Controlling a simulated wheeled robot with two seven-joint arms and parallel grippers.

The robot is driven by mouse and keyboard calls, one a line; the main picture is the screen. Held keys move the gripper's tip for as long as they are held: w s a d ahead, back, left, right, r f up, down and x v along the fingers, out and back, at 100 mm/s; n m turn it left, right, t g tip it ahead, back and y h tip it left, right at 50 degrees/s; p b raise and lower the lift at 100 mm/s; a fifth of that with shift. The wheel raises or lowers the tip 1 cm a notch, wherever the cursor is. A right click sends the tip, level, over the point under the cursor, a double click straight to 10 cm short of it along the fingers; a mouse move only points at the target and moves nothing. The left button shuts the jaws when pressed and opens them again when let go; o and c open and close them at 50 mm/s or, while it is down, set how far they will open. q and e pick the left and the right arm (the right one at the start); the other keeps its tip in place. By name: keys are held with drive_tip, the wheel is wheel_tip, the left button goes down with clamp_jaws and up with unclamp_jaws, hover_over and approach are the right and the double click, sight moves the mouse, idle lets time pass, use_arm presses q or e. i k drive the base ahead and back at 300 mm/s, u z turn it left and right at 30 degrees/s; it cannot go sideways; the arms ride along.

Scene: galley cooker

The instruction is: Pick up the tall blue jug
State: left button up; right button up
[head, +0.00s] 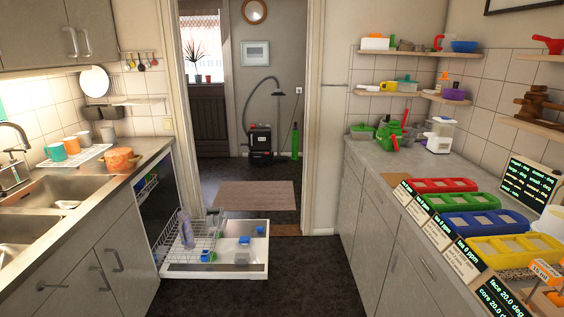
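No jug can be made out with certainty. A tall, narrow, pale blue-violet thing (186,230) stands in the wire rack (204,222) of the open dishwasher at the lower left; it may be the tall blue jug, but it is too small to tell. Small blue items (207,255) are in the rack and on the lowered door (228,268). Neither of my grippers shows in the head view.
Counters flank a dark aisle floor (300,275). The lowered dishwasher door juts into it from the left. A sink (65,187) and cups are on the left. Red, green and yellow trays (510,248) line the right counter (385,160). A mat (254,195) lies near the doorway.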

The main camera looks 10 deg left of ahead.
sight(185, 228)
drive_tip(key=i, duration=3)
drive_tip(key=u, duration=0.85)
